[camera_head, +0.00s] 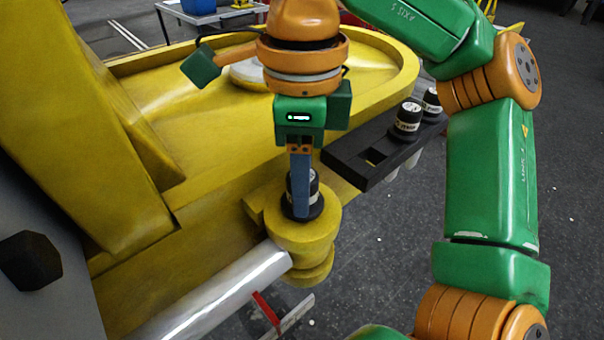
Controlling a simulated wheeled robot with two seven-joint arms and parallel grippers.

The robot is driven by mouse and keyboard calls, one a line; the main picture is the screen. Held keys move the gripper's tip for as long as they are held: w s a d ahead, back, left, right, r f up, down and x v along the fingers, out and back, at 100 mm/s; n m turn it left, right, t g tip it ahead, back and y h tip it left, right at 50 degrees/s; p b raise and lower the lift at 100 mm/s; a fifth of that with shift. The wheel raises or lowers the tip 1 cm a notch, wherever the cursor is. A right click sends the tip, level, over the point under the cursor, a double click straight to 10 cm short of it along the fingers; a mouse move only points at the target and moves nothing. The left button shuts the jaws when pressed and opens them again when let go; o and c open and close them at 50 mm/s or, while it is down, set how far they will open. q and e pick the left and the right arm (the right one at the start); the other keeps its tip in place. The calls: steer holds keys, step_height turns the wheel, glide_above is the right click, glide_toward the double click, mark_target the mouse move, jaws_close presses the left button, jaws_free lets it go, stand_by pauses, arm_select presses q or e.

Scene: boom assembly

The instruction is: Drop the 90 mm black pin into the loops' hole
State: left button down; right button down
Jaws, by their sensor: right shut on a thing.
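My right gripper (301,183) points straight down and is shut on the black pin (313,203). The pin has a black head with a white label band, and the finger covers part of it. The pin's head is at the top of the round yellow loops (325,225), which are stacked at the end of the silver rod. The hole itself is hidden under the pin's head, and I cannot tell how deep the shank sits. My left gripper is not in view.
A black rack (352,168) at the right of the yellow structure (220,110) holds two more black-capped pins (408,116). The silver rod (220,295) runs down to the left. A red and grey item (280,318) lies below. Grey floor is open between the rack and my right arm.

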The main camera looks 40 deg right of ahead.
steer(key=shift+c, duration=1.5)
jaws_free()
step_height(320, 180, up, 7)
steer(key=p, duration=0.4)
steer(key=shift+s+a+r+p, duration=0.1)
steer(key=shift+s+r+p, duration=0.1)
steer(key=shift+p, duration=0.15)
steer(key=shift+w+f, duration=0.1)
steer(key=shift+w, duration=0.1)
